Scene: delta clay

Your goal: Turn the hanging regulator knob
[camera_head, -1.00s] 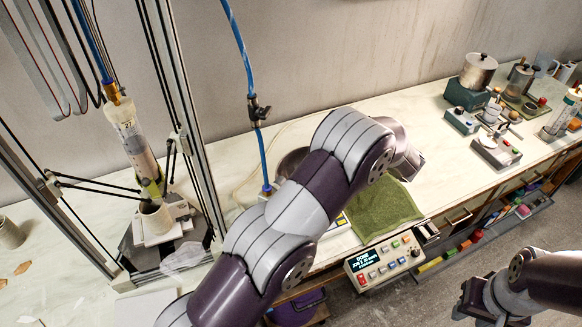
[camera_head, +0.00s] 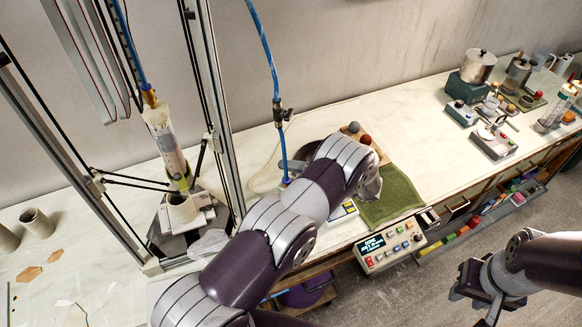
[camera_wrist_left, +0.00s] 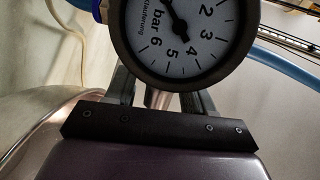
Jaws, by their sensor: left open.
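A blue hose (camera_head: 269,50) hangs down in the head view, with a small black valve fitting (camera_head: 283,114) partway along it. Its lower end reaches down beside my left arm. In the left wrist view a round pressure gauge (camera_wrist_left: 190,35) marked "bar" is very close, white-faced with a dark rim. I cannot make out the regulator knob. My left gripper is open; its fingers (camera_wrist_left: 160,97) pass behind the gauge, which hides their tips. In the head view my left arm hides that gripper. My right gripper (camera_head: 478,301) is apart from the bench, at lower right.
A metal bowl (camera_wrist_left: 35,115) is close by my left gripper. A green cloth (camera_head: 390,201) and a control box (camera_head: 390,245) lie along the bench's front. A framed machine with a clear syringe (camera_head: 167,140) stands left. Bare bench (camera_head: 420,140) extends right of the cloth.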

